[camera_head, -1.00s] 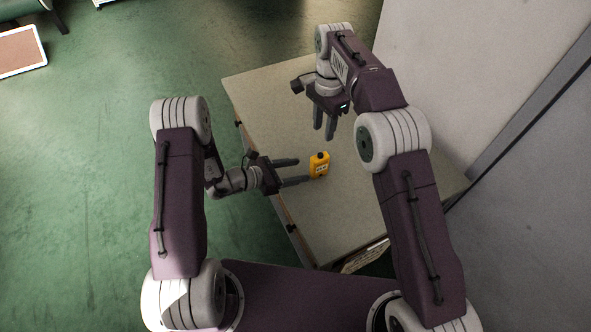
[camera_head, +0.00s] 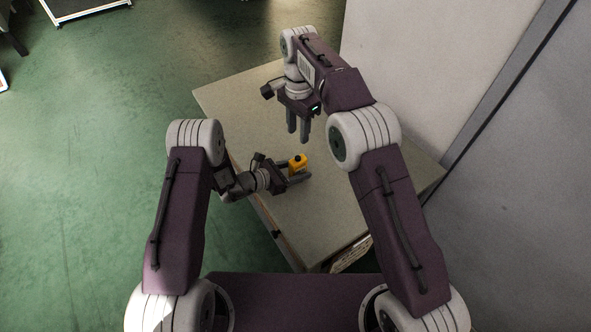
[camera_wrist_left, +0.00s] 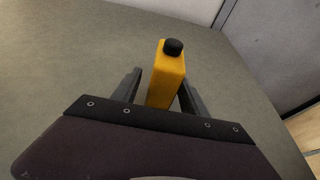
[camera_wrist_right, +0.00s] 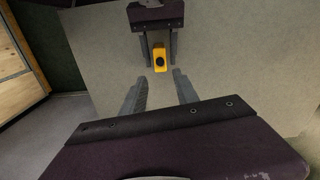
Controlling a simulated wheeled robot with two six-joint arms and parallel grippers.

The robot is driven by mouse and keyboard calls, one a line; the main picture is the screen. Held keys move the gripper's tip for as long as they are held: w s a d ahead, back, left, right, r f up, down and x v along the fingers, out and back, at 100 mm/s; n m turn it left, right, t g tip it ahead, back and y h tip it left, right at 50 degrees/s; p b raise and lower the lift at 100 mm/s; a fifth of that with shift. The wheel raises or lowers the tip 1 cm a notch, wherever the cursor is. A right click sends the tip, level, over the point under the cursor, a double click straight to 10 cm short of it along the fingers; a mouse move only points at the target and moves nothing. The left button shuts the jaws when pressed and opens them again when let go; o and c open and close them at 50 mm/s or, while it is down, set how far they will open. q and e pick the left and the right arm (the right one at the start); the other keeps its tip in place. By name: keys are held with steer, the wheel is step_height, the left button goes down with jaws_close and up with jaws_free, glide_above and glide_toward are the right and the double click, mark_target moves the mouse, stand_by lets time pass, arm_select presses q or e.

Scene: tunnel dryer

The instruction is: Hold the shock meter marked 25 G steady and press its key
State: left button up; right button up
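The yellow shock meter (camera_head: 298,162) stands upright on the table, with a round black key on top. It also shows in the left wrist view (camera_wrist_left: 166,80) and the right wrist view (camera_wrist_right: 159,62). Its 25 G marking cannot be read. My left gripper (camera_head: 301,168) is low over the table with its fingers on either side of the meter. The right wrist view shows gaps between meter and fingers, so it is open. My right gripper (camera_head: 298,136) is open and empty, pointing down above the table, beyond the meter in the head view.
The beige table (camera_head: 325,215) is otherwise clear around the meter. A pale wall (camera_head: 430,70) and grey panel (camera_head: 520,190) stand along the right side. Green floor (camera_head: 80,190) lies open to the left.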

arm_select(q)
jaws_close()
arm_select(e)
jaws_close()
stand_by(1.4)
